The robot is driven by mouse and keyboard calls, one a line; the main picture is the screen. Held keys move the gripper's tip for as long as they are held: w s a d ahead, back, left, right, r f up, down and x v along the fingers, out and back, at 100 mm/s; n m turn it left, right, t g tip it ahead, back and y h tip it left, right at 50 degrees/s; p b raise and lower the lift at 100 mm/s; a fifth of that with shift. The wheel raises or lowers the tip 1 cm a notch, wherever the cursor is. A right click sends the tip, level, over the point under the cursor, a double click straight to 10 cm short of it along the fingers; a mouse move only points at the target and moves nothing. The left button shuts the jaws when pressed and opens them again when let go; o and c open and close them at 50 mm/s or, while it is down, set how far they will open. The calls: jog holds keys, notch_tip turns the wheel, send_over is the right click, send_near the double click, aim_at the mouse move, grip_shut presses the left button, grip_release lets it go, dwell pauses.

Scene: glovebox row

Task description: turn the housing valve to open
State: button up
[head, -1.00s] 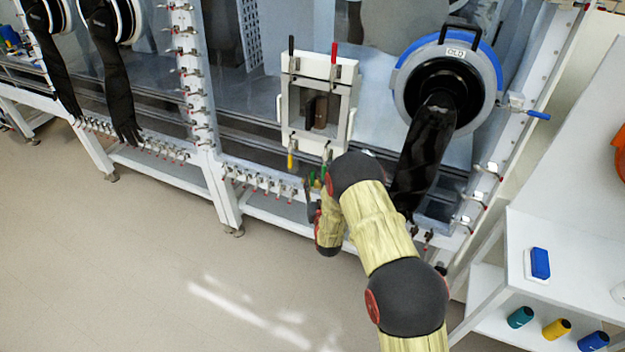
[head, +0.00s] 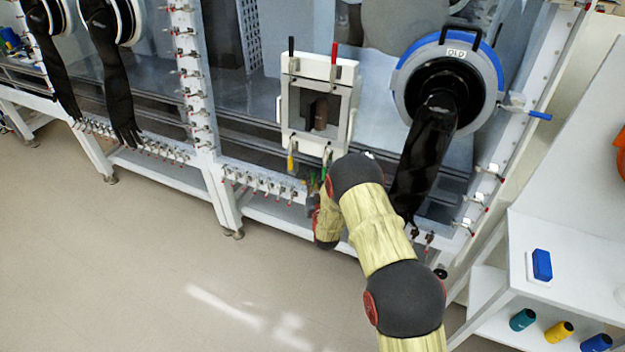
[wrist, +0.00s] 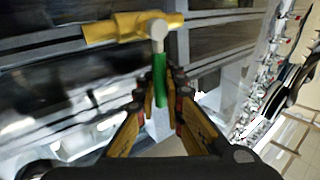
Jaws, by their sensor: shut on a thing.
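The valve has a brass-yellow body (wrist: 125,28) across the top of the wrist view, with a pale round stem cap and a green lever (wrist: 160,72) pointing down toward me. My gripper (wrist: 161,84) is shut on the lower part of this lever, with one finger on each side. In the head view my arm hides most of the gripper and valve; only a bit of green shows beside my arm, below the square white-framed housing (head: 287,112).
A round port (head: 402,97) with a blue ring and a hanging black glove (head: 423,150) is just right of the housing. Several clamps (head: 262,183) line the lower rail. A white shelf (head: 520,232) stands at right. The floor (head: 130,260) at left is clear.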

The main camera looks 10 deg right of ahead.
grip_shut()
jog(key=shift+a, duration=0.1)
dwell(0.5)
jog(key=w+a+f+n+g+h+p, duration=0.2)
jog(key=w+a+f+n+g+p, duration=0.1)
jog(key=a+n+g+p, duration=0.2)
jog(key=n+g+p, duration=0.2)
jog(key=n+p, duration=0.2)
jog(key=n, duration=0.1)
jog(key=shift+f+p, duration=0.4)
dwell(0.4)
jog(key=shift+w, duration=0.1)
jog(key=shift+o, duration=1.9)
grip_release()
jog(key=shift+o, duration=0.7)
